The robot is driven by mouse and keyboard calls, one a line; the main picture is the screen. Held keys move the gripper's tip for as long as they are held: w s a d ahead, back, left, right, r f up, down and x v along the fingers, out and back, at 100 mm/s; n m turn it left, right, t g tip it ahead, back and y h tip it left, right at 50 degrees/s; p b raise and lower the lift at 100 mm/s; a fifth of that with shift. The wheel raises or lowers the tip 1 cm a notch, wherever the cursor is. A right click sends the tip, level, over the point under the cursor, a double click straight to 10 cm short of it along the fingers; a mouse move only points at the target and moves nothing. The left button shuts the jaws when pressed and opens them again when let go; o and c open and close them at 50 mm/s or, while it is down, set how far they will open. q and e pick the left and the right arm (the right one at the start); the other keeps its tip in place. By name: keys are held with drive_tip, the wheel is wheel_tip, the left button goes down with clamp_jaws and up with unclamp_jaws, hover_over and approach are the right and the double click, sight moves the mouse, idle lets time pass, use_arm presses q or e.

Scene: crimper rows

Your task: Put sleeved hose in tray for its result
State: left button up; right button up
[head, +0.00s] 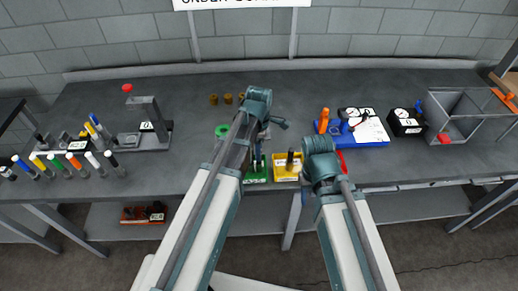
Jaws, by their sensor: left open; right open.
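Several upright hoses with coloured sleeves or caps (75,164) stand in rows at the left of the bench. A green tray (257,179) and a yellow tray (285,178) sit side by side at the front middle; each has a dark upright piece in it. A red tray (342,162) is mostly hidden behind my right arm. My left gripper (264,130) is open above and behind the green tray, with no hose visible in it. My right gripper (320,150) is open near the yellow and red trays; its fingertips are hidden.
A grey crimper (150,120) with a red knob stands at the left. Brass fittings (213,99) and a green ring (222,131) are near the middle. A blue board (365,141) with gauges, a black gauge box (405,122) and a grey bin (462,115) fill the right.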

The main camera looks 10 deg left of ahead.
use_arm(q)
wheel_tip(320, 180, up, 10)
drive_tip(key=p, duration=0.9)
drive_tip(key=s+d+m, duration=0.3)
drive_tip(key=s+m, duration=0.4)
drive_tip(key=m, duration=0.4)
drive_tip(key=s+d+m+y, duration=0.1)
drive_tip(key=s+d+m, duration=0.3)
drive_tip(key=s+m, duration=0.4)
drive_tip(key=m, duration=0.4)
drive_tip(key=shift+d+r, duration=0.15)
drive_tip(key=shift+d, duration=0.1)
drive_tip(key=shift+s, duration=0.1)
wheel_tip(320, 180, down, 12)
drive_tip(key=b, duration=1.1)
drive_tip(key=shift+r, duration=0.2)
